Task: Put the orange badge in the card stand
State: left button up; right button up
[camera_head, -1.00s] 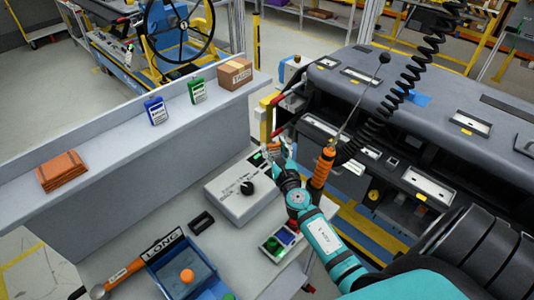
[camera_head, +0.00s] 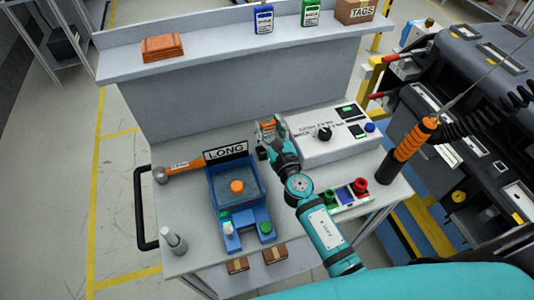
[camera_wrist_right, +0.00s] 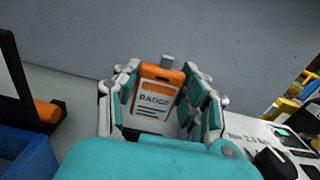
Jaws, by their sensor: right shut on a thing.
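The orange badge (camera_wrist_right: 154,98), with a white "BADGE" label, is upright between the teal fingers of my right gripper (camera_wrist_right: 160,105) in the right wrist view. In the head view my right gripper (camera_head: 268,130) is shut on it, between the "LONG" sign and the white control box. I cannot make out the card stand for certain; a small black block stood beside the sign earlier, and the right gripper now covers that area. Whether the badge touches anything below is hidden. My left gripper is not in view.
A blue tray (camera_head: 213,190), hammer (camera_head: 185,167), "LONG" sign (camera_head: 226,152) and control box (camera_head: 310,148) crowd the gripper. Blue (camera_head: 263,19) and green (camera_head: 311,12) badges, an orange stack (camera_head: 163,48) and a "TAGS" box (camera_head: 356,11) are on the ledge (camera_head: 215,54) behind.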

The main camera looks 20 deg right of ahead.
aim_at(269, 138)
notch_tip(269, 138, down, 4)
jog(key=shift+w+f+b, duration=0.1)
jog(key=shift+b, duration=1.05)
notch_tip(269, 138, down, 4)
jog(key=b, duration=0.3)
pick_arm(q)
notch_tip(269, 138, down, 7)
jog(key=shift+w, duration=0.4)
pick_arm(e)
jog(key=shift+d+r, duration=0.1)
jog(key=shift+r, duration=0.15)
jog(key=shift+f, duration=0.1)
jog(key=o, duration=1)
jog(key=shift+o, duration=0.2)
